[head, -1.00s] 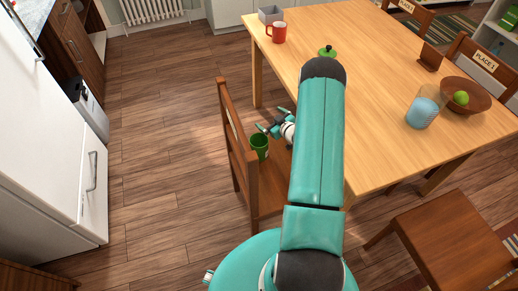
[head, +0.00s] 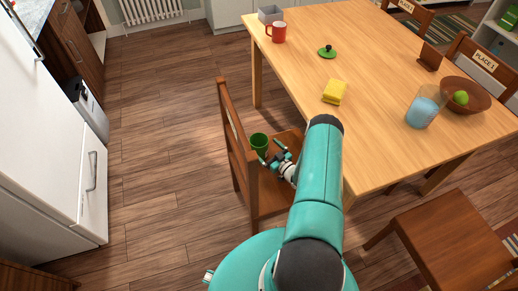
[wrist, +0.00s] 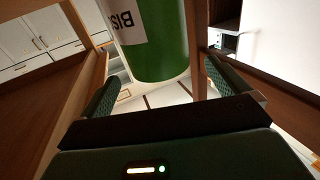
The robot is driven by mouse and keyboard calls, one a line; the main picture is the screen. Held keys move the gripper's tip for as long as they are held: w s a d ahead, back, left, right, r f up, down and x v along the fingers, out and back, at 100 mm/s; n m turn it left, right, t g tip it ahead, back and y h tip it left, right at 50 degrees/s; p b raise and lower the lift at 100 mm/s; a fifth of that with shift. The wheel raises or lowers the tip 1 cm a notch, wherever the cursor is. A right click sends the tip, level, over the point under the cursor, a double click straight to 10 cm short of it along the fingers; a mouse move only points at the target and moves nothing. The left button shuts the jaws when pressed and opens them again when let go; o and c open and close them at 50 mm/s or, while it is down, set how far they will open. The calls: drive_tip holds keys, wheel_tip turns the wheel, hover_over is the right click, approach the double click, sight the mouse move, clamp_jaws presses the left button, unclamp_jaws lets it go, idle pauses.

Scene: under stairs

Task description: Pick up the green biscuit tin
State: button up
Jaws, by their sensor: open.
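The green biscuit tin (head: 259,141) stands upright and open-topped on the seat of the wooden chair (head: 272,178). In the wrist view the tin (wrist: 160,50) appears large at the top, its white label reading "BIS" upside down. My gripper (head: 270,154) is open and empty, low over the seat at the tin's near right side. In the wrist view its two fingers (wrist: 160,68) are spread, with the tin ahead of them and roughly in line with the gap. I cannot tell whether a finger touches it. A green lid with a dark knob (head: 327,52) lies on the table.
The chair's backrest (head: 238,150) rises just left of the tin. Floor at left is clear.

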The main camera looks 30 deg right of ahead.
sight(254, 135)
drive_tip(key=w, duration=0.6)
drive_tip(key=shift+w+a+r, duration=0.2)
drive_tip(key=shift+r, duration=0.15)
drive_tip(key=c, duration=1.3)
